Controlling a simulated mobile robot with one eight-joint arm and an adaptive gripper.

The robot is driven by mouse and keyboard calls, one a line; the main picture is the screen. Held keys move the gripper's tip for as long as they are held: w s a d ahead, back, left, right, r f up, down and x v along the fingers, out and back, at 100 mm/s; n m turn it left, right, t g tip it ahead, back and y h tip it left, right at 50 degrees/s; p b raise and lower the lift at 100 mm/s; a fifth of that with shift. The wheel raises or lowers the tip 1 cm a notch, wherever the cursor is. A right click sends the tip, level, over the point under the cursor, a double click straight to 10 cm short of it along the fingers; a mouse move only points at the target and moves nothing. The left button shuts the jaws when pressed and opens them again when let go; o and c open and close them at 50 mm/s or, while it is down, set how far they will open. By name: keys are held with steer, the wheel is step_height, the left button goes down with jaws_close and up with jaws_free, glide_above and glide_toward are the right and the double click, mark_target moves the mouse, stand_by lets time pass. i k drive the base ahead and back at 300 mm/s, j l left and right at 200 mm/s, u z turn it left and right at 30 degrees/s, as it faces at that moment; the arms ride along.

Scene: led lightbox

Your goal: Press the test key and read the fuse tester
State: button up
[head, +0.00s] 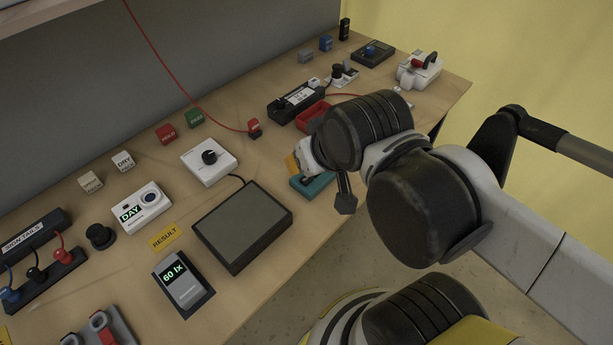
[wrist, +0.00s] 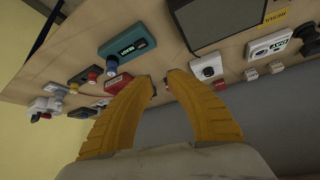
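The display's text is too small to read surely. In the head view the teal box (head: 318,184) is partly hidden by my arm. My gripper (wrist: 161,79) is open, its two yellow fingers apart and empty, with the teal box beyond and to the left of the fingertips. In the head view one yellow finger of my gripper (head: 292,163) shows above the bench near the teal box.
A red tray (head: 311,116) lies close to the teal box. A dark light panel (head: 243,226), a white knob box (head: 209,160) and a meter reading 60 lx (head: 184,284) stand to the left. Coloured blocks line the back.

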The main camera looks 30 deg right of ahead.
mark_target(305, 180)
steer(key=j+z, duration=0.2)
steer(key=j, duration=0.25)
steer(key=k+j+z, duration=0.2)
steer(key=j, duration=0.25)
steer(key=j+z, duration=0.2)
steer(key=j, duration=0.2)
steer(key=k, duration=0.05)
